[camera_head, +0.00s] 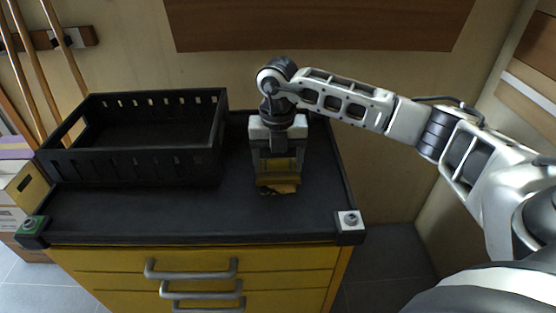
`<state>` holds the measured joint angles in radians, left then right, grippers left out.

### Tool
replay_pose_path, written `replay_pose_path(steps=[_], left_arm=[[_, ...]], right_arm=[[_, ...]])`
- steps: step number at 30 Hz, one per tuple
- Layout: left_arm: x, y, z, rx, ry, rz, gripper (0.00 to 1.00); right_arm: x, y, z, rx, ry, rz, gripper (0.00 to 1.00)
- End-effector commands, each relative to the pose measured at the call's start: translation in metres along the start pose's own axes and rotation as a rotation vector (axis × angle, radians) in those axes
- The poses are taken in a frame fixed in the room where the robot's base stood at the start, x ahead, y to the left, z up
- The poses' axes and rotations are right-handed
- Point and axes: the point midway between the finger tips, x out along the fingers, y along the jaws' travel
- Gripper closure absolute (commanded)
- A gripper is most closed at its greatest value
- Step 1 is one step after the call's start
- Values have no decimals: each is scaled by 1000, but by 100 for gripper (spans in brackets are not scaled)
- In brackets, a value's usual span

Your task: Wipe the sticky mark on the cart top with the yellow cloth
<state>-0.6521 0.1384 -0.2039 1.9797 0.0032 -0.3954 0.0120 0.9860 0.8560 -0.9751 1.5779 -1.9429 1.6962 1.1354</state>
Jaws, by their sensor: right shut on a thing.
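The cart top (190,211) is a dark flat surface with a raised rim, on a cart with yellow drawers. My right gripper (278,176) points down over the right half of the cart top and is shut on the yellow cloth (279,188). The cloth shows as a small yellow-brown piece between and below the fingers, at or very near the surface. I cannot make out the sticky mark; it may be hidden under the gripper and cloth. My left gripper is not in view.
A black slotted crate (135,165) stands on the left half of the cart top. The front strip and the area right of the gripper are clear. A wall with a wooden panel (320,25) stands behind.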

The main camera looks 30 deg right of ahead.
Motion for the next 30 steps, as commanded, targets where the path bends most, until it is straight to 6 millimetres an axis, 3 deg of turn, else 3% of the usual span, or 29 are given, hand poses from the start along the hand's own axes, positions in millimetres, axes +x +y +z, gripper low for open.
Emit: replay_pose_path(steps=[30], left_arm=[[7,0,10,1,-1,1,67]], right_arm=[[13,0,0,0,0,0,54]])
